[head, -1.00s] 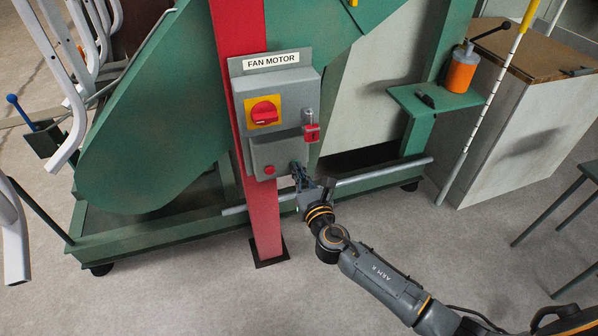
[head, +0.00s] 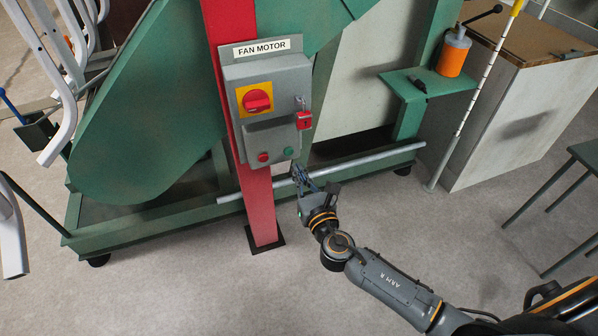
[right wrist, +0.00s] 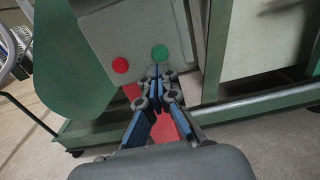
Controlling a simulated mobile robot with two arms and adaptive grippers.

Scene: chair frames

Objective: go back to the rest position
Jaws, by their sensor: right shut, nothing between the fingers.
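My right gripper (head: 297,172) is shut and empty, just below the lower right corner of the grey FAN MOTOR box (head: 282,80). In the right wrist view its fingertips (right wrist: 159,70) meet in front of the box's lower part, close below the green button (right wrist: 159,52) in the picture; I cannot tell whether they touch anything. The red button (right wrist: 121,65) is to the left of the green one. The box has a red rotary switch (head: 257,101) on a yellow plate and a red padlock (head: 304,120) on its right side. My left gripper is not in view.
The box is on a red post (head: 262,205) before a green machine (head: 140,130). A grey pipe (head: 385,158) runs low behind my right gripper. A striped pole (head: 470,110) and a cabinet (head: 510,120) stand at right. The floor in front is clear.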

